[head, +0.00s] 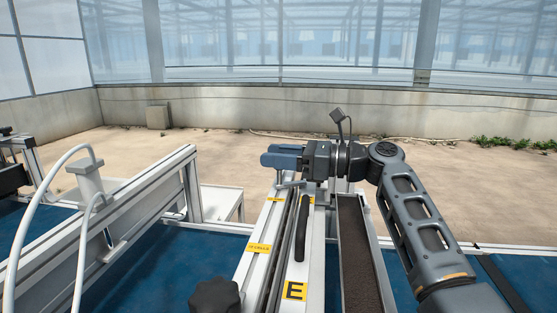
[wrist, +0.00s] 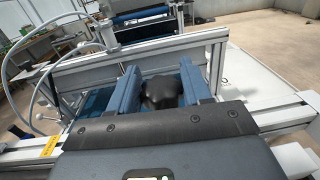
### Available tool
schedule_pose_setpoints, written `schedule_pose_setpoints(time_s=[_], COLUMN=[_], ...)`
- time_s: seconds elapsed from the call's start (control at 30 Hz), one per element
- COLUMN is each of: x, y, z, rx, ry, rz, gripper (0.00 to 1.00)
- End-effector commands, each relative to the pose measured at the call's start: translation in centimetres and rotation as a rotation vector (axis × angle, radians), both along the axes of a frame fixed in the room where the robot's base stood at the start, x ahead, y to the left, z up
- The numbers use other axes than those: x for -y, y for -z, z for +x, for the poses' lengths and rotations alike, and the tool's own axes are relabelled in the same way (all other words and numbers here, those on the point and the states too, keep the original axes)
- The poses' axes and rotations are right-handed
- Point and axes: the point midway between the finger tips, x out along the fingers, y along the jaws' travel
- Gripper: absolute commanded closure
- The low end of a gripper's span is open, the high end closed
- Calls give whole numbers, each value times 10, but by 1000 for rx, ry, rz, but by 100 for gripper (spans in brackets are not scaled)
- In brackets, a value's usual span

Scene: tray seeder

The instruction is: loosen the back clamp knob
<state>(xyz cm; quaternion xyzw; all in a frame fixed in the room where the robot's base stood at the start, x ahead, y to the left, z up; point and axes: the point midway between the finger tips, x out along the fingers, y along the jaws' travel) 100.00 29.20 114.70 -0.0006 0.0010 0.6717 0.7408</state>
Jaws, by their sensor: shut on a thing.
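The back clamp knob (wrist: 160,93) is dark and rounded, and shows between the two blue fingers in the wrist view. My gripper (wrist: 159,70) is shut on it, with one finger on each side. In the head view my gripper (head: 272,156) lies level over the far end of the rail, its fingers pointing left. The knob is hidden behind the fingers there, so its turn cannot be told. A second dark lobed knob (head: 215,297) sits at the near end of the rail, apart from my gripper.
The pale rail (head: 262,233) carries a black handle (head: 302,228) and a yellow E label (head: 294,291). A soil-filled trough (head: 360,262) runs along its right. A metal frame with white hoses (head: 128,208) stands left over the blue belt (head: 170,268). Open floor lies behind.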

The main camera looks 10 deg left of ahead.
Motion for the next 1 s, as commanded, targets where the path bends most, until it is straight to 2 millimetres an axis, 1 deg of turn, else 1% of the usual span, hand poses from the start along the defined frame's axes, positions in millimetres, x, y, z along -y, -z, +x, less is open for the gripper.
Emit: schedule_pose_setpoints(time_s=[0.2, 0.67, 0.87, 1.0], x=[0, 2, 4, 3], y=[3, 7, 9, 8], z=[1, 6, 9, 7], rx=[-2, 0, 0, 0], ry=[-118, -275, -322, -352], rz=[-1, -4, -4, -3], gripper=[82, 82, 76, 77])
